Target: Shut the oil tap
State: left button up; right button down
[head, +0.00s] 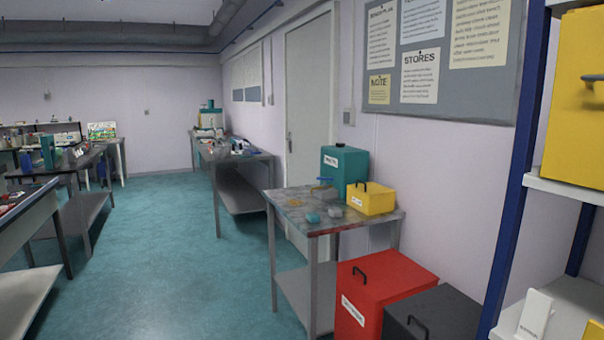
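I cannot make out an oil tap for certain in the head view. A teal canister (345,167) with a white label stands at the back of a small metal table (298,217) by the right wall. A small dark blue piece (325,180) shows in front of the canister, above a grey item (324,192); it is too small to identify. Neither of my grippers is in view.
A yellow box (371,199) shares that table. A red bin (386,292) and a black bin (441,316) stand beside it. A shelf unit (565,188) is close at right. Workbenches (85,165) line the left. The teal floor (165,260) between is clear.

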aim_at(325, 179)
jog(key=i+u, duration=0.1)
jog(key=i, duration=0.5)
jog(key=i+u, duration=0.1)
jog(key=i, duration=0.5)
jog(key=i+l+u, duration=0.1)
jog(key=i, duration=0.5)
jog(key=i+l+u, duration=0.1)
jog(key=i, duration=0.45)
jog(key=i+l, duration=0.3)
jog(key=i, duration=0.3)
jog(key=j+u, duration=0.05)
